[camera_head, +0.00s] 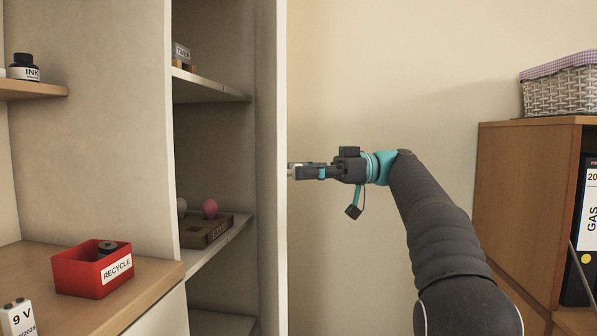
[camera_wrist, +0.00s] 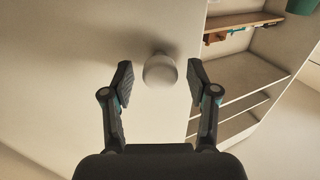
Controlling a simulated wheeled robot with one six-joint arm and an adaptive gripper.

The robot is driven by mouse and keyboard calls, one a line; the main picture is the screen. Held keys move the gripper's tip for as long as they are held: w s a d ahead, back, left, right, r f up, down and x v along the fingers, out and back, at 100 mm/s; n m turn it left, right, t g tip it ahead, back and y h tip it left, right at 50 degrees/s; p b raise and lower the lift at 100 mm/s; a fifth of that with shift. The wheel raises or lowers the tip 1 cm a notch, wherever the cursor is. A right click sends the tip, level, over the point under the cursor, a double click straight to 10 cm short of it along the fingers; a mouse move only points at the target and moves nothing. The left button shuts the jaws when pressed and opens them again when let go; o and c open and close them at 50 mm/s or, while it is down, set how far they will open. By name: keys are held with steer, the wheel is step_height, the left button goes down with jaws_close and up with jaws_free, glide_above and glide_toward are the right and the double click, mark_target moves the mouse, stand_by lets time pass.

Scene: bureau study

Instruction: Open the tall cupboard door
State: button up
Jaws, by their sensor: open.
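The tall cupboard (camera_head: 168,130) stands with its shelves in full view in the head view. Its pale door (camera_head: 282,80) stands open, seen nearly edge-on at the right of the shelves. My gripper (camera_head: 293,171) is on the right of the door, by its outer face, pointing left at it. In the wrist view the door's face (camera_wrist: 60,60) fills the left side. A round white knob (camera_wrist: 160,71) on it shows between my two open fingertips, with a gap on each side. The head view does not show the knob clearly.
Cupboard shelves (camera_head: 215,88) hold a small box and a wooden tray (camera_head: 205,232). A desk (camera_head: 150,272) with a red recycle box (camera_head: 92,270) is at lower left. A wooden cabinet (camera_head: 520,190) with a basket (camera_head: 562,90) stands at right. Bare wall lies between door and cabinet.

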steer(key=w+d, duration=0.1)
steer(key=d, duration=0.5)
steer(key=shift+d, duration=0.25)
